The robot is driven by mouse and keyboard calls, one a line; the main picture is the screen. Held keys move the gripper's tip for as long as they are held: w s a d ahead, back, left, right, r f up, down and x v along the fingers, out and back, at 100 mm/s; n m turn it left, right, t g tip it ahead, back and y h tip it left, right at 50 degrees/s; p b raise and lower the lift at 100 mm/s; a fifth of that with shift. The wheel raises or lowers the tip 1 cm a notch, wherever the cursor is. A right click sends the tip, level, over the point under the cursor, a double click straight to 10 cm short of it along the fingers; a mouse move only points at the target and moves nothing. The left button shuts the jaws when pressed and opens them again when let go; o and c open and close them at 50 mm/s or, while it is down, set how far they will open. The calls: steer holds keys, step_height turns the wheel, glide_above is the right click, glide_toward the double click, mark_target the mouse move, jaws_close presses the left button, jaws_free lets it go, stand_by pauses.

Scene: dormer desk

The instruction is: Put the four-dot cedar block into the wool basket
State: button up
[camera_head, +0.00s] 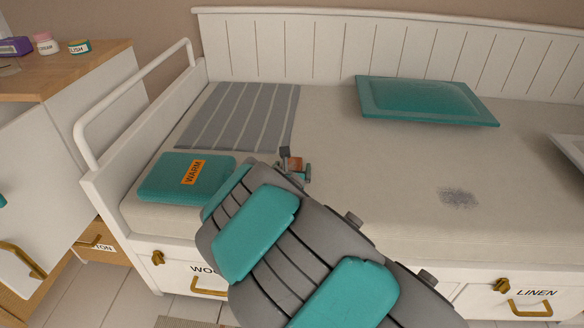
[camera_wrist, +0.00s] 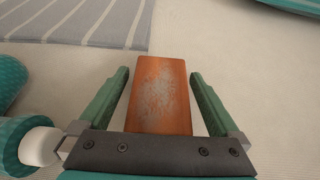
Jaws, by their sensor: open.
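An orange-brown block (camera_wrist: 160,95) with a grey worn patch on its upper face lies on the cream mattress. No dots can be made out on it. It also shows, small, in the head view (camera_head: 294,163). My gripper (camera_wrist: 159,76) is open, with one green finger on each side of the block and a gap to each. In the head view my gripper (camera_head: 297,165) is at the block, and my arm hides the mattress in front. A white drawer front (camera_head: 178,268) under the bed has a label starting "WOO", its rest hidden by my arm. No basket interior shows.
A teal "WARM" cushion or pack (camera_head: 160,178) lies left of my gripper. A grey striped mat (camera_head: 240,115) lies behind. A teal pillow (camera_head: 425,100) is at the back. A white rail (camera_head: 130,95) bounds the left end. A "LINEN" drawer (camera_head: 530,305) is lower right.

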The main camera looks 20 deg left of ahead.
steer(key=shift+r, duration=0.25)
steer(key=shift+s, duration=0.35)
steer(key=b+v, duration=0.1)
steer(key=v, duration=1)
steer(key=shift+s+d, duration=0.15)
